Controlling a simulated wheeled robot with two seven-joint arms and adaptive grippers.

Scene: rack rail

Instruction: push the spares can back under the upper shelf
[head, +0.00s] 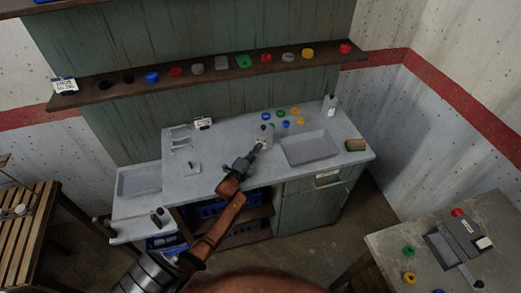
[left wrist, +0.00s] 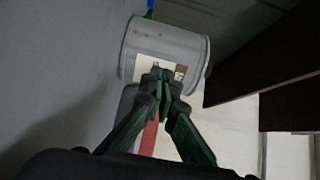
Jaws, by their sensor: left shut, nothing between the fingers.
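The spares can is a grey cylinder with a pale label (left wrist: 190,45). In the head view the small grey can (head: 266,135) stands on the grey counter, just past my left gripper. My left gripper (head: 257,149) reaches in from the lower left. In the left wrist view its fingertips (left wrist: 162,80) are shut with nothing between them, in front of the can's label. I cannot tell whether they touch it. The upper shelf (head: 215,70) is a long dark board on the green back panel, above and behind the can. My right gripper is not in view.
Coloured rings (head: 281,113) lie behind and right of the can. A sunken grey tray (head: 310,147) is to its right, with a white bottle (head: 330,104) beyond. Hooks and a small sign (head: 203,123) are to the left. Several coloured pieces sit along the shelf.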

